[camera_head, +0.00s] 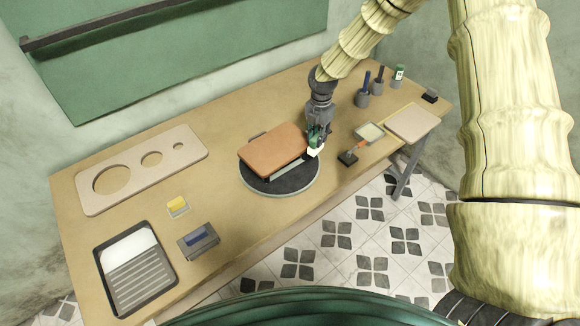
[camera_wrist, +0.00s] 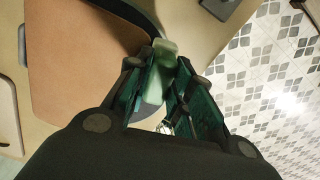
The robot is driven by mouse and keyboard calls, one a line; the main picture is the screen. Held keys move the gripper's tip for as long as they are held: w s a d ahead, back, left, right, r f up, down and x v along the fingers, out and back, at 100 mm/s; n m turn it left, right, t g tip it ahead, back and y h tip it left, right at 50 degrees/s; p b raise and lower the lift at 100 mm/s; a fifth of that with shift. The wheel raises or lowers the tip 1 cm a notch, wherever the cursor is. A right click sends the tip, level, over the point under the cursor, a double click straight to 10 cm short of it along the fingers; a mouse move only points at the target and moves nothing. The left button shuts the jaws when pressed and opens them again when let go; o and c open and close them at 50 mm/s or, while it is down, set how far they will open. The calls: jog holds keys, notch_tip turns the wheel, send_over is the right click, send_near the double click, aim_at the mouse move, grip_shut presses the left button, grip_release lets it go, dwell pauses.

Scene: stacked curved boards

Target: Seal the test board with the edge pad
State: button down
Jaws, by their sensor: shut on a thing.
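A curved brown board (camera_head: 275,150) lies on a round dark turntable (camera_head: 283,184) near the middle of the table. It also fills the upper left of the wrist view (camera_wrist: 80,60). My gripper (camera_head: 315,143) is at the board's right end, pointing down, shut on a small pale green-white pad. The pad (camera_wrist: 162,62) shows between the fingers in the wrist view, close beside the board's edge. I cannot tell whether the pad touches the edge. Part of the pad is hidden by the fingers.
A beige panel with round holes (camera_head: 140,168), a ribbed tray (camera_head: 137,274), a grey block with a blue top (camera_head: 198,240) and a yellow pad (camera_head: 177,205) lie left. Dark holders (camera_head: 363,97), a small bottle (camera_head: 398,76), a scraper (camera_head: 348,157) and a flat board (camera_head: 413,123) are right.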

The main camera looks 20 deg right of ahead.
dwell(0.3)
jog(key=shift+s+a+m, duration=0.25)
jog(key=shift+a+m, duration=0.3)
jog(key=shift+s+a+m, duration=0.2)
jog(key=shift+a+m, duration=0.3)
jog(key=shift+m, duration=0.05)
jog(key=shift+a, duration=0.1)
jog(key=shift+s+a, duration=0.35)
jog(key=shift+a, duration=0.5)
jog(key=s+d+r, duration=0.1)
jog(key=s+r, duration=0.3)
jog(key=shift+d+r+p, duration=0.15)
jog(key=shift+d+p, duration=0.2)
jog(key=shift+p, duration=0.1)
